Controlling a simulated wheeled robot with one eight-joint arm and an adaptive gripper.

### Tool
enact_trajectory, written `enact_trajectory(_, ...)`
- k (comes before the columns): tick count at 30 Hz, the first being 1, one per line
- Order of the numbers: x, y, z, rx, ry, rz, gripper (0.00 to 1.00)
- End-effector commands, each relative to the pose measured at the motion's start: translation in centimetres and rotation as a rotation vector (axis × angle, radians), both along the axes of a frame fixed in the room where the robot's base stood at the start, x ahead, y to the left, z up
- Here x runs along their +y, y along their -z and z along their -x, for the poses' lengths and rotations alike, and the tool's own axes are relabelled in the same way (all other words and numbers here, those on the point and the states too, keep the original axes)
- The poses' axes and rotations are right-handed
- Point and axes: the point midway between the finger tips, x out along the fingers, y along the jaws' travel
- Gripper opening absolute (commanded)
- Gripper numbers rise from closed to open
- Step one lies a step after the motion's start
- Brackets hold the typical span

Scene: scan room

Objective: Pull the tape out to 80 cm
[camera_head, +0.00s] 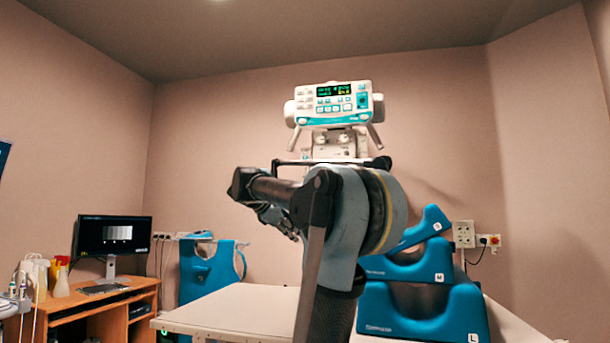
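I cannot make out a tape measure or any tape in the head view. My arm rises in the middle of the picture and hides part of the table. The end of my gripper (280,221) shows only partly, left of the large arm joint and beyond a dark arm link. It is above the white table (232,308). Its fingers are too small and covered to tell whether they are open or hold anything.
Blue positioning cushions (422,308) are stacked on the table at right. A device with a green display (334,104) stands behind my arm. A blue apron (207,270) hangs at back left. A wooden desk (118,312) with a monitor (113,236) stands at left.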

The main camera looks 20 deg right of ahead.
Motion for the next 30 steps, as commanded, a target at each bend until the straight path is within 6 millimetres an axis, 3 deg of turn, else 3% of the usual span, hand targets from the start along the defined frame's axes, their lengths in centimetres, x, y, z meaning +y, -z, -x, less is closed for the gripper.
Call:
enact_trajectory(1, -0.1, -2.9, -1.9, 0.032, -0.036, 0.072, 0.36)
enact_trajectory(6, -0.1, -12.3, -7.5, 0.167, -0.15, 0.35, 0.36)
enact_trajectory(9, 0.4, -17.2, -10.3, 0.245, -0.196, 0.5, 0.36)
enact_trajectory(13, 1.1, -21.8, -12.9, 0.329, -0.233, 0.653, 0.36)
enact_trajectory(19, 1.8, -25.3, -14.8, 0.397, -0.252, 0.772, 0.36)
enact_trajectory(23, 1.3, -25.7, -15.3, 0.407, -0.253, 0.787, 0.36)
enact_trajectory(30, -1.7, -25.6, -16.9, 0.408, -0.251, 0.785, 0.36)
